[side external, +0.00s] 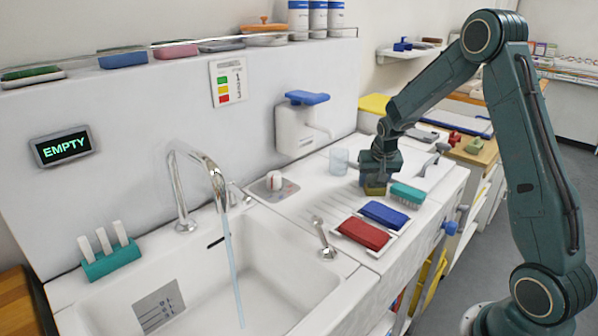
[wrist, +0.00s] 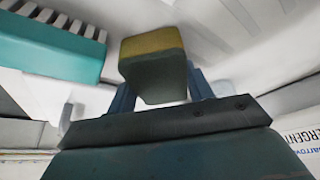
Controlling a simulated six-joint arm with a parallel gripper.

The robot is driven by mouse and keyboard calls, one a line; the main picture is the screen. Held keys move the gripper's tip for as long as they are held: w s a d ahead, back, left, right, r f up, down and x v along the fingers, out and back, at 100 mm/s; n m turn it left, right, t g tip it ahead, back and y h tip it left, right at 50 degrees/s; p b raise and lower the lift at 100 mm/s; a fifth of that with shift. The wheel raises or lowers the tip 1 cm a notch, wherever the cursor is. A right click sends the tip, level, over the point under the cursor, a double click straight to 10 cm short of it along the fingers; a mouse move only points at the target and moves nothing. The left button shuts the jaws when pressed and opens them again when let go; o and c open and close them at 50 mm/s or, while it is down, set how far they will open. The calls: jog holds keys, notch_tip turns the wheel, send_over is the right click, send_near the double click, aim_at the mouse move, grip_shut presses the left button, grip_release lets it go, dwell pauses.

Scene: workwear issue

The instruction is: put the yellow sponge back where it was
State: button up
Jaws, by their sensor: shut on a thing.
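The yellow sponge (side external: 375,191), with a dark green layer, is between the fingers of my gripper (side external: 377,182) in the side view. In the wrist view the sponge (wrist: 152,43) stands out beyond the fingers of my gripper (wrist: 160,88), yellow side farthest from the gripper body. My gripper is shut on it, over the ribbed drainboard (side external: 325,209) right of the sink. I cannot tell whether the sponge touches the surface below.
The teal brush, also in the wrist view (wrist: 55,45), lies close beside the sponge. A blue block (side external: 384,214) and a red block (side external: 363,234) lie nearer the front edge. A clear glass (side external: 339,161) stands behind left. Water runs from the tap (side external: 215,180) into the sink (side external: 275,290).

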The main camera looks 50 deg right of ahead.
jog(key=o, duration=1.3)
jog(key=shift+r, duration=0.1)
jog(key=v, duration=1.2)
jog(key=shift+r, duration=0.1)
